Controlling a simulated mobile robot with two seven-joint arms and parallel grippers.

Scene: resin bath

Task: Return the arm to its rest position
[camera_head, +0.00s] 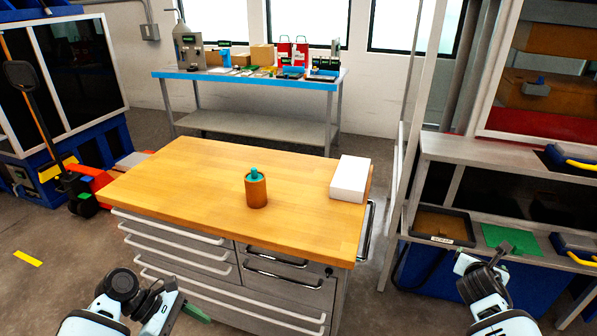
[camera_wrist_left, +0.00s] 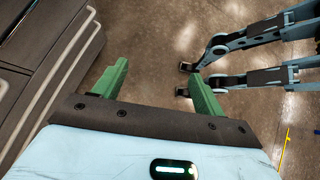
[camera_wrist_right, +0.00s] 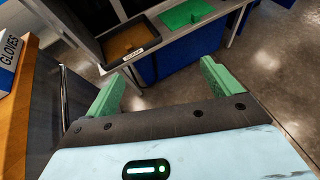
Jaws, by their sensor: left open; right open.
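My left gripper (camera_wrist_left: 158,84) is open with nothing between its green fingers. It hangs over the floor in front of the wooden workbench's drawers, and in the head view one green finger (camera_head: 196,312) shows at the bottom. My right gripper (camera_wrist_right: 163,82) is also open and empty. It is held right of the workbench, in front of the shelf unit, with the grey floor behind its fingers. In the head view the right arm's end (camera_head: 492,258) shows at lower right; its fingers are hard to make out there.
The workbench (camera_head: 170,180) carries a brown cylinder (camera_head: 256,190) with a teal top and a white box (camera_head: 350,178). At right, a shelf holds a dark tray (camera_head: 443,227) and green mat (camera_head: 510,239). A blue-topped table (camera_head: 210,76) stands behind. Floor before the drawers is open.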

